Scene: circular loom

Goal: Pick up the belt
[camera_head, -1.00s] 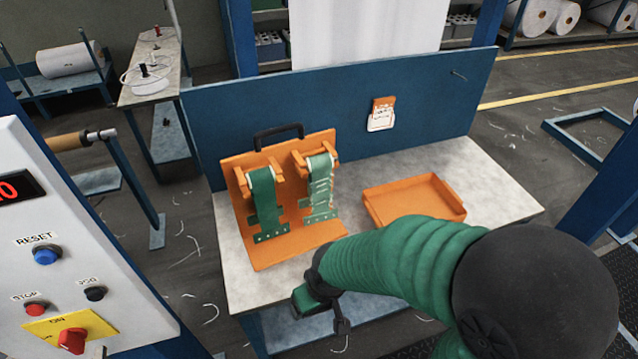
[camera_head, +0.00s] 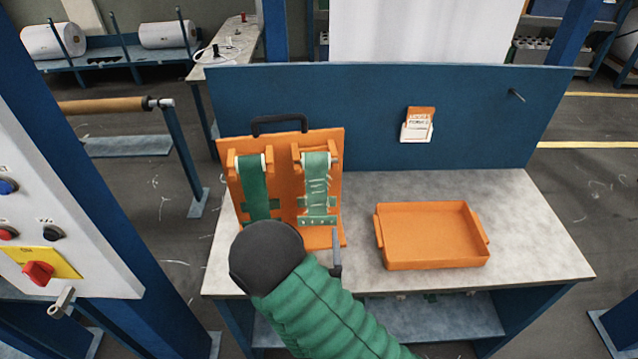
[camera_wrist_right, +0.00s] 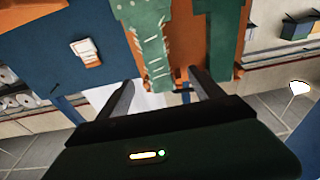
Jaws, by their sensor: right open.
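Two green belts hang side by side on an orange stand (camera_head: 282,143) with a black handle. The left belt (camera_head: 254,185) looks plain. The right belt (camera_head: 317,185) has frayed white threads; its lower end has a strip with holes. My right gripper (camera_head: 337,252) is mostly hidden behind my dark wrist in the head view, with one finger showing just below the frayed belt. In the right wrist view the gripper (camera_wrist_right: 162,80) is open, with the frayed belt (camera_wrist_right: 150,40) ahead between its fingers. I cannot tell whether they touch. The plain belt (camera_wrist_right: 222,40) is beside it. My left gripper is out of view.
An empty orange tray (camera_head: 432,236) sits on the right of the grey table (camera_head: 540,220). A blue back panel (camera_head: 380,95) carries a card holder (camera_head: 418,125) and a peg. A control box (camera_head: 60,215) stands at the left.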

